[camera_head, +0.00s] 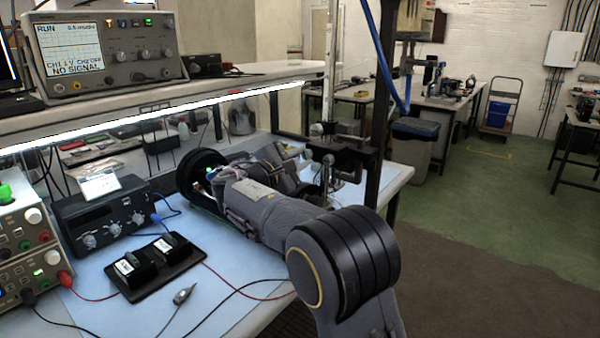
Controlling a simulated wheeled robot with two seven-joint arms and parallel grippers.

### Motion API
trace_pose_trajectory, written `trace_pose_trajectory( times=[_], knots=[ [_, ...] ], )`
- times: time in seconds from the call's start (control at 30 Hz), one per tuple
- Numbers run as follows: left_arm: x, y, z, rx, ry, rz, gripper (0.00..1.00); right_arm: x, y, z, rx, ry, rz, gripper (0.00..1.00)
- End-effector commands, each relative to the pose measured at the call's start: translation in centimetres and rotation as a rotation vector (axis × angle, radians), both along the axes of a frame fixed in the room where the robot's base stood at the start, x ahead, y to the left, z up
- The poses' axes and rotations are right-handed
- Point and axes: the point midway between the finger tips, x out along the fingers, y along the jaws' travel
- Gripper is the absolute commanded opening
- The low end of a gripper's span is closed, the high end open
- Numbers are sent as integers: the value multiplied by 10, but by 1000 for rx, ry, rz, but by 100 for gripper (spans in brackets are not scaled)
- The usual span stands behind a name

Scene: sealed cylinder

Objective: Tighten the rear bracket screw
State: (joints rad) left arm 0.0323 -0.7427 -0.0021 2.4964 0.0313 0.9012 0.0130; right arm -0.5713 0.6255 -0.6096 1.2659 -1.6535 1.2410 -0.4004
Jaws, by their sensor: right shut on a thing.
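My right arm comes in from the bottom, bends at the elbow, and reaches across the bench. My right gripper (302,160) is at the far end, partly hidden behind my own forearm and wrist. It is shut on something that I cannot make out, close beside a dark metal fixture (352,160). Silver rods and round knobs (328,160) stand at the fixture's left side. I cannot pick out the rear bracket screw or the sealed cylinder with certainty. My left gripper is not in view.
The blue-matted bench (225,265) carries a black tray (185,262) with two dark blocks, a probe (183,295) with a lead, and cables. A dark instrument box (105,212) and power supplies (25,250) stand left. An oscilloscope (105,55) sits on the shelf.

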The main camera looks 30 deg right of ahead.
Motion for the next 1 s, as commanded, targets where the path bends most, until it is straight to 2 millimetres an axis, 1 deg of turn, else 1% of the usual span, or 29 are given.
trace_pose_trajectory(
  times=[0.03,0.2,0.6,1.0],
  knots=[
    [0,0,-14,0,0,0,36,0,1,-8,21,-42,0,0],
    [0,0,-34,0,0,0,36,0,1,-8,82,-192,1,0],
    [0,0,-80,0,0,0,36,0,2,-9,229,-541,0,0],
    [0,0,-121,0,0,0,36,1,3,-10,375,-889,0,0]
  ],
)
